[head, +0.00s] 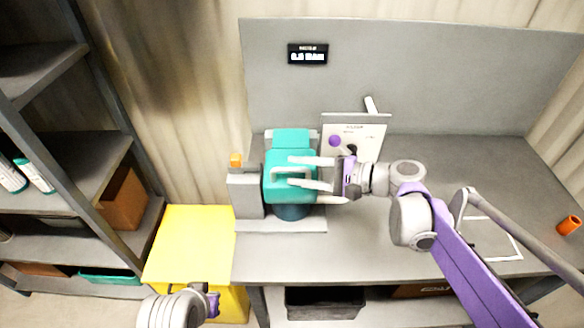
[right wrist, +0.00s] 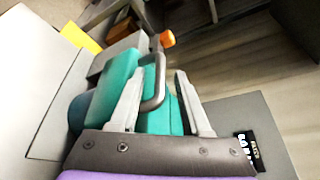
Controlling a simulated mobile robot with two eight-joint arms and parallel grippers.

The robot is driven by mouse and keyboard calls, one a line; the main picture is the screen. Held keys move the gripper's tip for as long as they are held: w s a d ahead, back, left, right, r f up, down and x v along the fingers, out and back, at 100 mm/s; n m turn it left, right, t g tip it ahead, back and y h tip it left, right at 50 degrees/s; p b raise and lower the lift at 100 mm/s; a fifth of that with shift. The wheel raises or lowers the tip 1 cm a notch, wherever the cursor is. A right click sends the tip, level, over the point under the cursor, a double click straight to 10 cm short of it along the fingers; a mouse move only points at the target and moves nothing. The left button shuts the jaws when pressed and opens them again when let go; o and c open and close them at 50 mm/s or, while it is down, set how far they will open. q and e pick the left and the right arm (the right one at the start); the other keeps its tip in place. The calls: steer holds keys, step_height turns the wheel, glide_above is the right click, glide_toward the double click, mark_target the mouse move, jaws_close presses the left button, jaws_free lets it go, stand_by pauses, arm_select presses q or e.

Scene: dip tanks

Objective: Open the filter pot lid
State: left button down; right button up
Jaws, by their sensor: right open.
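The filter pot stands on the bench at the centre of the head view, with a teal lid (head: 277,189) and a dark blue body (head: 291,212). The lid looks closed. A grey loop handle (head: 284,170) rises from it and also shows in the right wrist view (right wrist: 158,85). My right gripper (head: 291,173) is open above the lid, with one finger on each side of the handle. I see gaps beside the handle, so it is not gripped. Part of my left arm shows at the bottom left, its fingers not distinguishable.
A grey post with an orange knob (head: 236,160) stands left of the pot. A yellow cabinet (head: 190,240) is left of the bench. An orange cup (head: 568,225) sits far right. The front bench is clear.

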steer(key=shift+x, duration=1.1)
jaws_close()
stand_by(0.7)
